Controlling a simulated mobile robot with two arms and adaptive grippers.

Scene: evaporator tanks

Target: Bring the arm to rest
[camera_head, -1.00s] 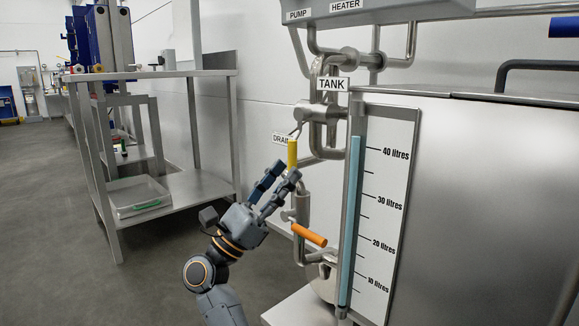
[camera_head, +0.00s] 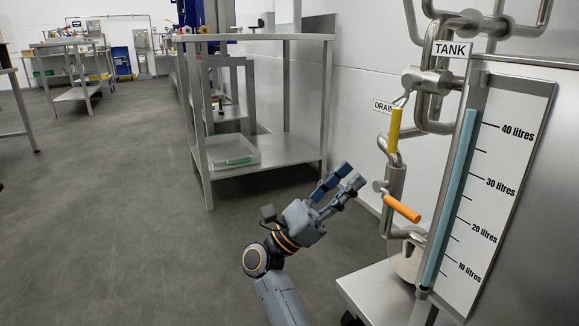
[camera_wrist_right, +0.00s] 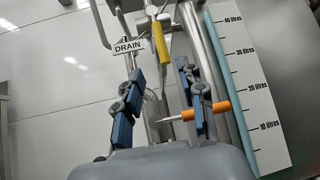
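My right gripper (camera_head: 341,182) reaches up from the bottom middle in the head view, in free space left of the tank pipework. Its two blue-padded fingers are spread apart with nothing between them. The right wrist view shows the same open fingers (camera_wrist_right: 160,98) facing the drain pipe. A yellow valve handle (camera_head: 394,130) stands upright by the DRAIN label, and an orange handle (camera_head: 402,208) slopes down to the right below it. In the wrist view the orange handle (camera_wrist_right: 219,107) lies partly behind the right-hand finger. My left gripper is out of view.
The tank's level gauge (camera_head: 508,180) stands at the right, beside the pipes. A steel shelf table (camera_head: 285,150) with a clear tray (camera_head: 232,161) on its lower shelf is behind my gripper. Open grey floor (camera_head: 110,220) lies to the left.

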